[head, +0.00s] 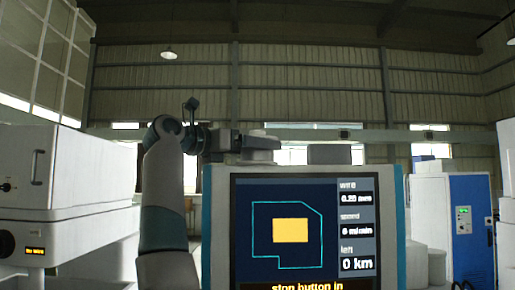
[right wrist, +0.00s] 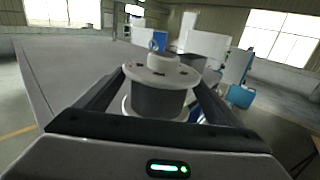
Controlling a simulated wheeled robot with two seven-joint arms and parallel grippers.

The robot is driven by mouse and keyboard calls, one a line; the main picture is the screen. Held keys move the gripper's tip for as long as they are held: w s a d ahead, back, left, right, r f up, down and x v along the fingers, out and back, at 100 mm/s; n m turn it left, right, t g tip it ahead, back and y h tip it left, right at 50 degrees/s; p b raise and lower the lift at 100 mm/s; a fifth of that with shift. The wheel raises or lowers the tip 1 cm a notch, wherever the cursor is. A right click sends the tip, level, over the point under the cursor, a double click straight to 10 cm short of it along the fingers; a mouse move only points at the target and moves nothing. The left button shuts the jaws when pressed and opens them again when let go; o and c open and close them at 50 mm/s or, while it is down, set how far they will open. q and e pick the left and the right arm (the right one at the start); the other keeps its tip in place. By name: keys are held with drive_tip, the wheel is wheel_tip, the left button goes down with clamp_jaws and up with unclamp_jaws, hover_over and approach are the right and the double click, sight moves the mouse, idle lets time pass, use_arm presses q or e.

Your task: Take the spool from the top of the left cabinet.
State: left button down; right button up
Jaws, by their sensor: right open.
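The spool (right wrist: 158,97), with a pale round flange, a central knob and a dark grey body, is in the middle of the right wrist view. My right gripper (right wrist: 161,78) is open, with one finger on each side of the spool; I cannot tell whether they touch it. The spool's foot is hidden by the gripper body. A white cabinet (head: 65,165) stands at the left in the head view; no spool shows on it there.
A machine screen (head: 290,225) fills the lower middle of the head view. A blue and white cabinet (head: 470,228) stands at the right. A broad grey surface (right wrist: 55,75) lies left of the spool in the right wrist view.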

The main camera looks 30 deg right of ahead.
drive_tip(key=shift+a, duration=0.1)
drive_tip(key=shift+w+d+r+p, duration=0.1)
drive_tip(key=shift+d+r+p, duration=0.1)
drive_tip(key=shift+d+p, duration=0.5)
drive_tip(key=d+p, duration=0.2)
drive_tip(key=shift+w+d, duration=0.2)
drive_tip(key=shift+d, duration=0.1)
drive_tip(key=shift+w+d+f+p, duration=0.1)
drive_tip(key=shift+d+f+p, duration=0.15)
drive_tip(key=shift+d, duration=0.45)
drive_tip(key=shift+a, duration=0.15)
